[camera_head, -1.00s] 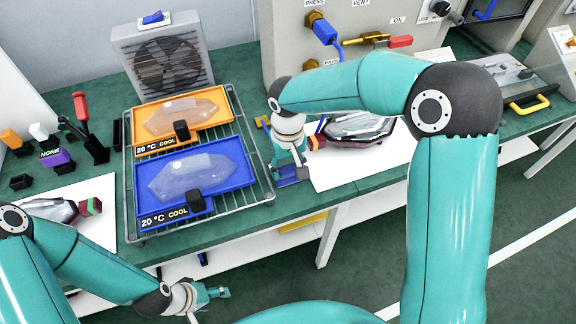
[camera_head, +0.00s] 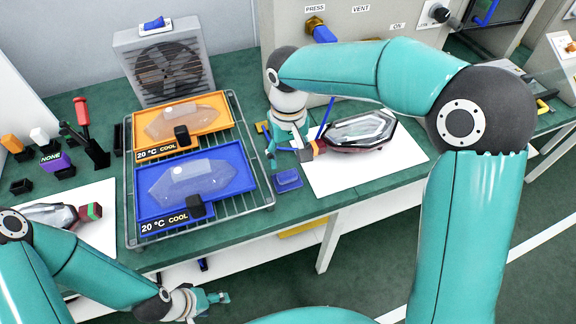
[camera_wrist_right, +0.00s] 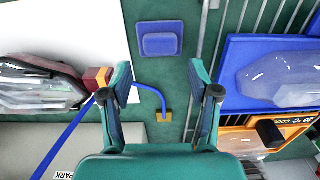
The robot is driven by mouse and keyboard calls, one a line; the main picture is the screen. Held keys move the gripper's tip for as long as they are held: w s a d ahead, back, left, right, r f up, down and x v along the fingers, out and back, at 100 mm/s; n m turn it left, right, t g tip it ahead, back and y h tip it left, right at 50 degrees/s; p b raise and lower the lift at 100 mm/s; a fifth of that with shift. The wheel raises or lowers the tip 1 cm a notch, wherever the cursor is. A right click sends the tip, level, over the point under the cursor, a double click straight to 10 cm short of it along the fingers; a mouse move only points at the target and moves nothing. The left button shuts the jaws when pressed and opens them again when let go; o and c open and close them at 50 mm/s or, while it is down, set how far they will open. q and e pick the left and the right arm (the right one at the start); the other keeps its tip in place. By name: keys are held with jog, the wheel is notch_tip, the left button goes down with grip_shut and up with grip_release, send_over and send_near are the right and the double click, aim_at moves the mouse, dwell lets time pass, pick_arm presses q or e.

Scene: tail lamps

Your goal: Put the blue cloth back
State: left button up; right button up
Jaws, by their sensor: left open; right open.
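The blue cloth (camera_head: 288,180) is a small folded pad lying flat on the green bench, between the wire rack and the white sheet. In the right wrist view the cloth (camera_wrist_right: 160,42) lies on a slightly larger blue base, ahead of the fingertips. My right gripper (camera_head: 287,150) is open and empty, just behind the cloth and apart from it. Its two fingers (camera_wrist_right: 161,78) stand wide in the wrist view. My left gripper (camera_head: 217,298) is open and empty in front of the bench edge, low down.
The wire rack (camera_head: 266,190) holds an orange tray (camera_head: 222,116) and a blue tray (camera_head: 240,160) with clear lenses. A tail lamp (camera_head: 360,130) lies on the white sheet (camera_head: 400,165) at right. A blue hose with a yellow end (camera_wrist_right: 164,116) lies near my right fingers.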

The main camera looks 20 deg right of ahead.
notch_tip(320, 180, up, 5)
dwell(0.5)
jog(key=shift+s+f, duration=0.1)
